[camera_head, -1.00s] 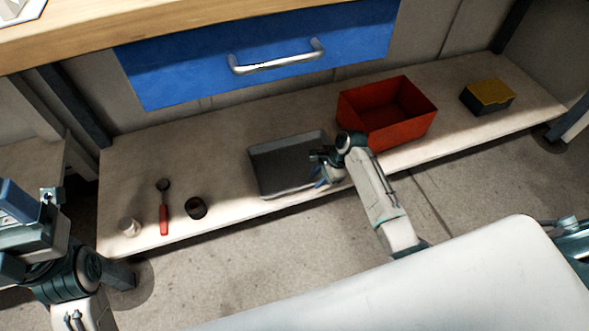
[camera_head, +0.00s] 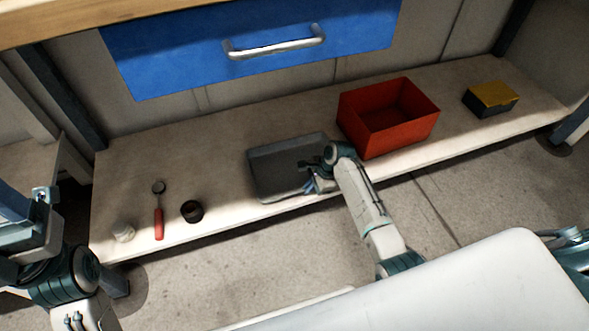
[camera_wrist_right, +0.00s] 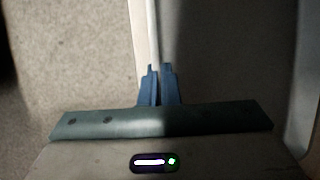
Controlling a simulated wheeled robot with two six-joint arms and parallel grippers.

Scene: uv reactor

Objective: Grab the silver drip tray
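The silver drip tray (camera_head: 280,165) is a shallow grey rectangular tray lying flat on the low shelf, left of the red bin. My right gripper (camera_head: 308,184) is at the tray's front right part, at its near rim. In the right wrist view the two blue fingers (camera_wrist_right: 159,72) are close together, and the tray's thin pale rim (camera_wrist_right: 153,30) runs down to them. They look shut on this rim; the contact itself is partly hidden. The tray's floor (camera_wrist_right: 220,50) fills the area right of the fingers. My left arm shows at the left edge; its fingertips are not clearly seen.
A red bin (camera_head: 362,138) stands just right of the tray, with a yellow-lidded black box (camera_head: 492,97) beyond. A dark ring (camera_head: 192,211), a red-handled tool (camera_head: 158,222) and a small white jar (camera_head: 123,231) lie to the left. A blue drawer (camera_head: 180,60) hangs above.

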